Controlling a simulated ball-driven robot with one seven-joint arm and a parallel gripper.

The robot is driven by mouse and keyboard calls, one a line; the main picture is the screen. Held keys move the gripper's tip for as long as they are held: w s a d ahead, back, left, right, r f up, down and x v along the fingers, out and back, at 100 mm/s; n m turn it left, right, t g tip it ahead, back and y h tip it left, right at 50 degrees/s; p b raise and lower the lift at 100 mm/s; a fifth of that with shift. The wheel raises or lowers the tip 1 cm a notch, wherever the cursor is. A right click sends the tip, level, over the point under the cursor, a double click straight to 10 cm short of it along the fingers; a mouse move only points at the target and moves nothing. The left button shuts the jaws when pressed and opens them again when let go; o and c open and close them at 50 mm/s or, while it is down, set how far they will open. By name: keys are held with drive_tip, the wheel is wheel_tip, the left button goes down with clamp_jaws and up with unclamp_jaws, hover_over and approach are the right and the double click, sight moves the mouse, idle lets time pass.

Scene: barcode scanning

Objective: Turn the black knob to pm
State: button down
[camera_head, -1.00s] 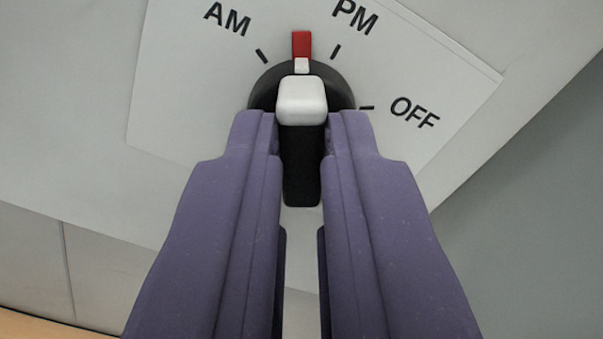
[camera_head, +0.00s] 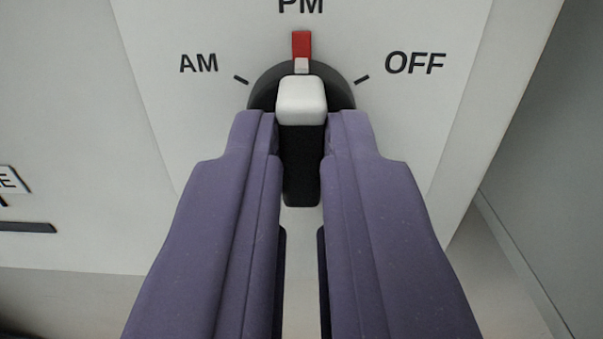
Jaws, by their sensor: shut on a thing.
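The black knob (camera_head: 301,160) is in the middle of the head camera view, on a white panel. It has a white block on its upper part and a red pointer (camera_head: 301,46) at its top. The pointer is in line with the PM label (camera_head: 300,6), which is partly cut off at the top edge. The AM label (camera_head: 198,64) is to the left and the OFF label (camera_head: 415,63) to the right, each with a tick mark. My gripper (camera_head: 301,140) is shut on the knob, with one purple finger on each side of its grip.
The pale panel (camera_head: 180,130) fills most of the view. Its right edge slopes down to a grey wall (camera_head: 540,170) at the right. Part of another label (camera_head: 10,180) and a dark slot (camera_head: 27,227) show at the far left.

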drive_tip(key=c, duration=1.2)
unclamp_jaws()
drive_tip(key=shift+o, duration=0.2)
drive_tip(key=s+b, duration=0.1)
drive_tip(key=s, duration=0.6)
drive_tip(key=shift+s, duration=0.35)
drive_tip(key=s+a+f+g+b, duration=0.2)
drive_tip(key=s+a+f+b, duration=0.5)
drive_tip(key=b, duration=2.7)
drive_tip(key=a+f, duration=0.3)
drive_tip(key=a, duration=0.1)
drive_tip(key=shift+s+a+f+g, duration=0.3)
drive_tip(key=shift+s+f, duration=0.05)
drive_tip(key=shift+s, duration=0.05)
